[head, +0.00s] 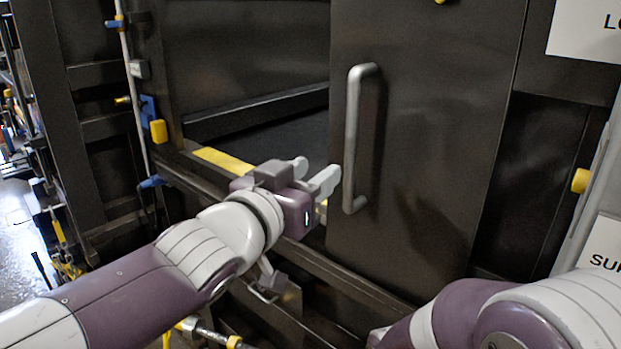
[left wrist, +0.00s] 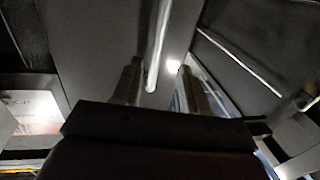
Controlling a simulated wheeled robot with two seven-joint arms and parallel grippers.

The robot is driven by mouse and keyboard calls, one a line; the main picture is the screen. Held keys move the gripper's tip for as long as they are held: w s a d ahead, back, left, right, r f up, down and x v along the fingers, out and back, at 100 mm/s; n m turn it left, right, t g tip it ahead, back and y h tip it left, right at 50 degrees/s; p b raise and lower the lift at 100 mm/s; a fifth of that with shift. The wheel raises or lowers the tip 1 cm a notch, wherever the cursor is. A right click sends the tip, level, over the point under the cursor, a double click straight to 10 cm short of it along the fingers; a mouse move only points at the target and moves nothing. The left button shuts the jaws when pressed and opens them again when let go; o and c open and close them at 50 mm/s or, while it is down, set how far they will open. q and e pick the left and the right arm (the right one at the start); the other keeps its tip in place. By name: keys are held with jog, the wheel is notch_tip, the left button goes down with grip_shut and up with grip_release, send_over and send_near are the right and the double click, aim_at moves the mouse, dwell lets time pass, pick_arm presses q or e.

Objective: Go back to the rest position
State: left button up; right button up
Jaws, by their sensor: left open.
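My left gripper (head: 316,172) is open and empty in the head view. Its fingertips are just left of the grey vertical handle (head: 352,140) on the dark sliding door (head: 430,120). In the left wrist view the two fingers of the left gripper (left wrist: 160,82) are apart, and the handle (left wrist: 157,45) shows between and beyond them. I cannot tell whether a finger touches the handle. My right arm shows at the lower right of the head view, but its gripper is out of the picture.
The opening (head: 270,140) left of the door has a yellow strip (head: 222,158) on its sill. Dark frame beams run below it. A yellow knob (head: 581,181) sticks out at the right. White signs (head: 590,30) are at the right edge. Open floor (head: 18,215) shows at far left.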

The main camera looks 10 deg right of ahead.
pick_arm(q)
jog(key=a+f+n+g+y, duration=0.15)
jog(key=a+f+y, duration=0.3)
jog(key=f, duration=0.55)
jog(key=a+f+n+g+y, duration=0.1)
jog(key=a+f+g+y, duration=0.3)
jog(key=f, duration=0.7)
jog(key=s+a+f+n+g+y, duration=0.2)
jog(key=s+a+f+n+g, duration=0.1)
jog(key=s+a+f, duration=0.3)
jog(key=s+a+f+n+g+y, duration=0.1)
jog(key=s+a+f+n+g, duration=0.2)
jog(key=s+a+f, duration=0.4)
jog(key=a+f, duration=0.4)
jog(key=a, duration=0.3)
jog(key=shift+s+a+f+y, duration=0.15)
jog(key=shift+a+f+y, duration=0.1)
jog(key=shift+f+y, duration=0.1)
jog(key=shift+r, duration=0.1)
